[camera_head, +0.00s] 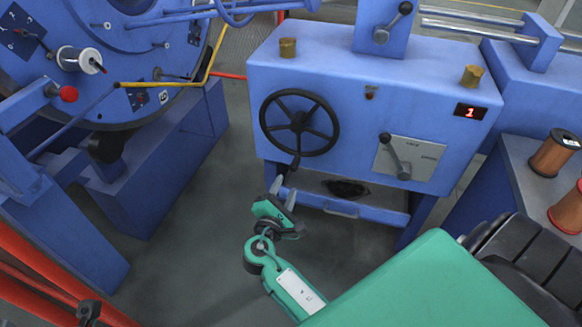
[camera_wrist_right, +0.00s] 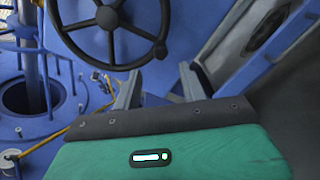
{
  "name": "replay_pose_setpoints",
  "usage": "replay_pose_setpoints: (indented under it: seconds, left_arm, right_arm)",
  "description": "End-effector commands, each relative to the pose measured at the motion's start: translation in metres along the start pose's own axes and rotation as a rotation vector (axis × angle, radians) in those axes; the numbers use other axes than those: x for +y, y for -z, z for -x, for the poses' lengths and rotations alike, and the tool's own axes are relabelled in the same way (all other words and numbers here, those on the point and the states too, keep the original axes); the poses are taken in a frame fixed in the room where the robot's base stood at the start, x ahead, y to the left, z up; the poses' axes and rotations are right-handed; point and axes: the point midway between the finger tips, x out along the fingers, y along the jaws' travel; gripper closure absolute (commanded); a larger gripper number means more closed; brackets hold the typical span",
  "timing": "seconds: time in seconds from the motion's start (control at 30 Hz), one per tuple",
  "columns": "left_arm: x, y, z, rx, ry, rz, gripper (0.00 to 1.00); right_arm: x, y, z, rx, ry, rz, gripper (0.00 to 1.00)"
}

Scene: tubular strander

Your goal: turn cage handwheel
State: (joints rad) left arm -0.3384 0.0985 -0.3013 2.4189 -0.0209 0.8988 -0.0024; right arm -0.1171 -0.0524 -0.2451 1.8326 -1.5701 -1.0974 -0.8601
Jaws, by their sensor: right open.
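The cage handwheel (camera_head: 337,128) is a black spoked wheel on the front of a blue machine box. Its dark crank knob (camera_head: 296,161) sits at the lower rim. In the right wrist view the handwheel (camera_wrist_right: 106,17) is at the top, with the knob (camera_wrist_right: 159,50) at its lower right. My right gripper (camera_head: 283,192) is green with grey fingers, just below the knob and apart from it. In the right wrist view my right gripper (camera_wrist_right: 160,84) has its fingers spread with nothing between them, and the knob appears beyond the gap. My left gripper is not seen.
The blue box (camera_head: 340,75) carries a lever (camera_head: 396,157) on a plate and a red display (camera_head: 470,112) reading 1. A blue ledge (camera_head: 345,207) runs under the handwheel. Copper spools (camera_head: 552,155) stand at the right. The blue cage with a spool (camera_head: 80,60) is at the left.

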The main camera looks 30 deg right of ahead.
Motion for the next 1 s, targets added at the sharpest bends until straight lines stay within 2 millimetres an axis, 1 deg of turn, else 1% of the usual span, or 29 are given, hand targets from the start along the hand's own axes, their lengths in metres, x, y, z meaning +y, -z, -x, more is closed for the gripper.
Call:
replay_pose_setpoints:
  seconds: [0.03,0.1,0.3,0.4,0.5,0.67,0.9,0.93,1.0]
  left_arm:
    - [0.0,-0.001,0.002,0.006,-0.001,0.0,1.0]
    - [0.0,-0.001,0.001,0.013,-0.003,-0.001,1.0]
    - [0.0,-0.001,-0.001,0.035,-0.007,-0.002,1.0]
    - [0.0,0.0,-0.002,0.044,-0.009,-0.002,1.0]
    - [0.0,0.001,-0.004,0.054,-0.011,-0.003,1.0]
    - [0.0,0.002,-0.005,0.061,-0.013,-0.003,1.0]
    - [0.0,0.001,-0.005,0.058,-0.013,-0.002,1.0]
    - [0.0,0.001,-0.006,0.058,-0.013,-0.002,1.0]
    - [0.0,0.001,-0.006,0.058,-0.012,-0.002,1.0]
  right_arm:
    - [-0.001,0.001,-0.012,-0.001,-0.002,-0.001,0.57]
    - [-0.001,0.001,-0.028,-0.002,-0.002,-0.002,0.57]
    - [-0.001,0.002,-0.069,-0.001,-0.001,-0.002,0.57]
    - [-0.001,0.002,-0.084,0.001,-0.002,-0.001,0.57]
    - [-0.002,0.002,-0.094,0.001,0.0,-0.001,0.57]
    - [0.0,0.001,-0.102,0.002,0.0,-0.002,0.57]
    - [0.0,0.001,-0.103,0.003,0.0,-0.002,0.57]
    - [0.0,0.001,-0.103,0.003,0.0,-0.002,0.59]
    - [-0.001,0.001,-0.102,0.003,0.0,-0.002,0.73]
